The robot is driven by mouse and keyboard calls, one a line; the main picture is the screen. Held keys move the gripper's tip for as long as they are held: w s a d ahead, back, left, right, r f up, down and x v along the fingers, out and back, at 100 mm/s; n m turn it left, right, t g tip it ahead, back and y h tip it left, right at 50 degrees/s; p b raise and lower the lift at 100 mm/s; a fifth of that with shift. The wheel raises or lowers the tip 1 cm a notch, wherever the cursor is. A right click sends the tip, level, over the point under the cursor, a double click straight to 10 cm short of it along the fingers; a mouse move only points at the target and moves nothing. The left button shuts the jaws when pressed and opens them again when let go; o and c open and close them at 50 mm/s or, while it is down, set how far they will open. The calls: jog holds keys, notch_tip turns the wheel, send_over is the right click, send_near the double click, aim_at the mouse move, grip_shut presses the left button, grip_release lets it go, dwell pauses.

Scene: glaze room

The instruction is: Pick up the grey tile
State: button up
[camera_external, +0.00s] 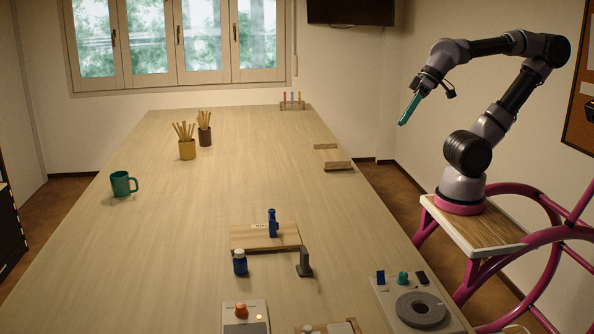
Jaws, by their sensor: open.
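A small dark grey upright piece (305,261) stands on the long table, just in front of the right end of a wooden board. It looks like the grey tile, but it is too small to be sure. My gripper (403,122) has teal fingers and is raised in the air at the upper right. It is far from the grey piece, beyond it and to its right. Nothing shows between the fingers, and the gap between them is hard to see from here.
The wooden board (248,240) bears a blue bottle-like thing (272,223). A blue jar (240,263) stands in front of it. A panel (384,296) with a grey disc (421,309) lies at the near right. A green mug (121,184) stands left. The table's middle is clear.

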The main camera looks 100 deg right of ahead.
aim_at(304, 259)
jog(key=shift+c, duration=0.2)
dwell(0.3)
jog(key=w+a+f+m+g+y, duration=0.25)
jog(key=w+f, duration=0.25)
jog(key=w, duration=0.4)
jog(key=w+a+f+m+g+y, duration=0.2)
jog(key=w+f+m+g+y, duration=0.15)
jog(key=w+f, duration=0.4)
jog(key=w+a+f+m+g+y, duration=0.2)
jog(key=w+a+f+m, duration=0.1)
jog(key=w, duration=0.7)
jog(key=w+f+m+y, duration=0.1)
jog(key=w+f, duration=0.1)
jog(key=f, duration=0.4)
jog(key=w+f+m+y, duration=0.1)
jog(key=w+f, duration=0.1)
jog(key=f, duration=0.4)
jog(key=w+f+m+y, duration=0.1)
jog(key=w+f, duration=0.1)
jog(key=f, duration=0.4)
jog(key=shift+w+m+g+y, duration=0.15)
jog(key=shift+m+g+y, duration=0.15)
jog(key=shift+x, duration=3.65)
grip_shut()
